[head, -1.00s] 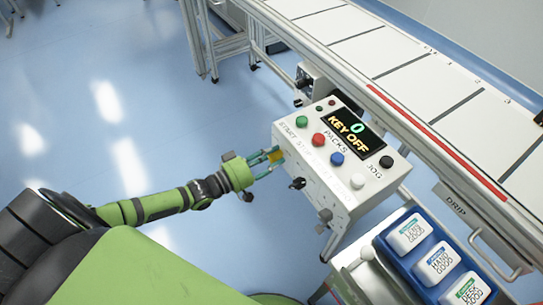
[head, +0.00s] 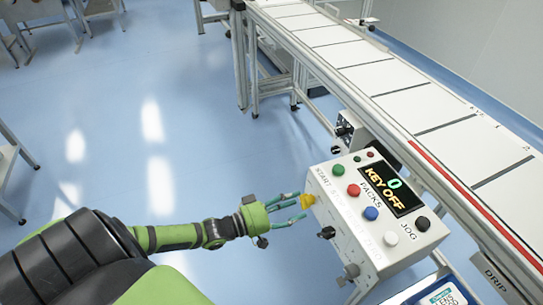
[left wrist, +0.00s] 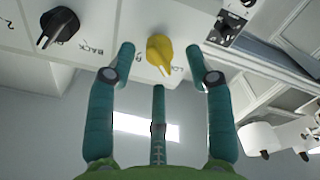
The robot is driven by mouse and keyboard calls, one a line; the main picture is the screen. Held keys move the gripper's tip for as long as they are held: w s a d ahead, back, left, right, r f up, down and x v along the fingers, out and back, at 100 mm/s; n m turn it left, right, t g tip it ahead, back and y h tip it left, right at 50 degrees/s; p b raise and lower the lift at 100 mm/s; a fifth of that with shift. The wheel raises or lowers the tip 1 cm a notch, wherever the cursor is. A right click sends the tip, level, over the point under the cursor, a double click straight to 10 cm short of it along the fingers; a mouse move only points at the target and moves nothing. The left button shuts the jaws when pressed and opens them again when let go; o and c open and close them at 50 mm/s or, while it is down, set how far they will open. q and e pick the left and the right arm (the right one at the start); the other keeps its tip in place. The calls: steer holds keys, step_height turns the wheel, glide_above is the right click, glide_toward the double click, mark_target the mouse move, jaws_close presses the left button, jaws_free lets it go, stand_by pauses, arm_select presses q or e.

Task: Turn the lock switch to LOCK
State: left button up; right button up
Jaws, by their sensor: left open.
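The yellow lock switch (head: 307,200) sits on the front face of the white control box (head: 345,222). It also shows in the left wrist view (left wrist: 160,52), with a label starting "LO" partly visible beside it. Its pointer end is toward the bottom of that view. My left gripper (head: 296,207) is open at the box front, with fingertips on either side of the yellow switch and its third finger below. I cannot tell whether any finger touches the switch. My right gripper is not in view.
A black knob (left wrist: 60,25) near the label "BACK" is left of the switch in the wrist view. The box top has several coloured buttons and a display (head: 388,190) reading "0 KEY OFF". A conveyor (head: 420,95) runs behind. Open blue floor (head: 110,130) lies left.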

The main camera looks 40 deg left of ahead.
arm_select(q)
steer(key=v, duration=0.8)
steer(key=shift+s+a, duration=0.2)
steer(key=shift+s, duration=0.1)
steer(key=s+a+f+m+g+y+p, duration=0.1)
steer(key=s+f+g+y, duration=0.15)
steer(key=f, duration=0.45)
steer(key=s+a+f+g+y, duration=0.1)
steer(key=s+a+f+y, duration=0.15)
steer(key=f, duration=0.55)
steer(key=s+a+f+m+g+y+p, duration=0.1)
steer(key=s+f+g+y, duration=0.15)
steer(key=f, duration=0.45)
steer(key=s+d+f+m+g, duration=0.1)
steer(key=s+d+f+g, duration=0.1)
steer(key=s, duration=0.5)
steer(key=s+d+f+m+g+y, duration=0.1)
steer(key=s+d+f+g, duration=0.2)
steer(key=s+d+f, duration=0.2)
steer(key=s+d+f+m+g+p, duration=0.1)
steer(key=s+d+f+g, duration=0.2)
steer(key=s+f, duration=0.4)
steer(key=s+d, duration=0.1)
steer(key=s, duration=0.2)
steer(key=shift+s+f+m+y, duration=0.25)
steer(key=shift+m+y, duration=0.05)
steer(key=shift+y, duration=0.05)
